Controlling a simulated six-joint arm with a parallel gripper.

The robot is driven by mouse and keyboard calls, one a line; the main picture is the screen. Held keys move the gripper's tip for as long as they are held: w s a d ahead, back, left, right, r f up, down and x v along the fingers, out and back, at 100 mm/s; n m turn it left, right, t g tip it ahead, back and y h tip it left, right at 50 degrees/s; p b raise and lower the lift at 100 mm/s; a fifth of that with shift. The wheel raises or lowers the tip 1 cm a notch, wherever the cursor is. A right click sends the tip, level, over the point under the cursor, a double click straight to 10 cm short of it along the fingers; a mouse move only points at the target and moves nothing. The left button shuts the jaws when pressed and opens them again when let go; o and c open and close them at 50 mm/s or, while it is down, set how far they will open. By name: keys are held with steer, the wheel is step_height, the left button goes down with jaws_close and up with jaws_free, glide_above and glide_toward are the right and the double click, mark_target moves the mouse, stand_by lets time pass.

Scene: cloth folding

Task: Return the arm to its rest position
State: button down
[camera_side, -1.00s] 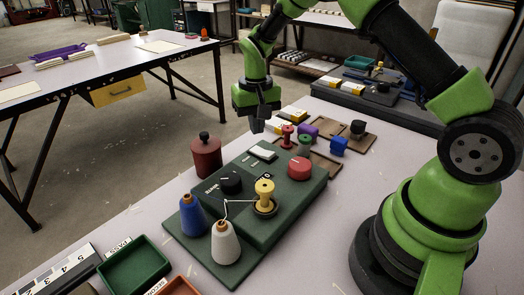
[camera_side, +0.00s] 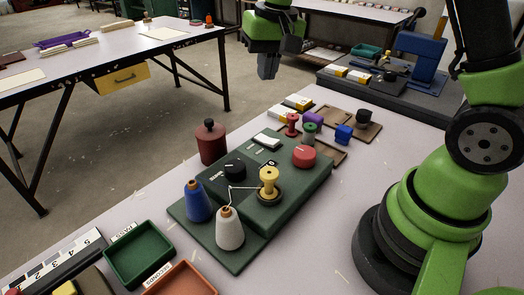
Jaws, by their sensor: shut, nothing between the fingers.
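My gripper (camera_side: 268,68) is at the top middle of the side view, fingers pointing down. It is shut and empty, in the air well above the table and apart from everything on it. My green and black arm rises from its base at the right, and its upper part runs out of the picture. No cloth shows in this view.
A green board (camera_side: 250,210) on the pale table holds a yellow spool (camera_side: 268,182), a white cone (camera_side: 229,230) and a blue cone (camera_side: 198,203). A dark red canister (camera_side: 211,143) stands behind it. A green tray (camera_side: 139,254) lies front left. The table's right middle is clear.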

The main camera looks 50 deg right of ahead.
steer(key=s+a+r+t, duration=0.2)
steer(key=s+r, duration=0.2)
steer(key=s, duration=0.5)
steer(key=s+a+r+n+t+y, duration=0.1)
steer(key=s+a+r+t, duration=0.2)
steer(key=s, duration=0.7)
step_height(320, 180, up, 2)
steer(key=shift+s+a+r+n+y, duration=0.1)
steer(key=shift+s+a+n+y, duration=0.05)
steer(key=shift+s+n+y, duration=0.15)
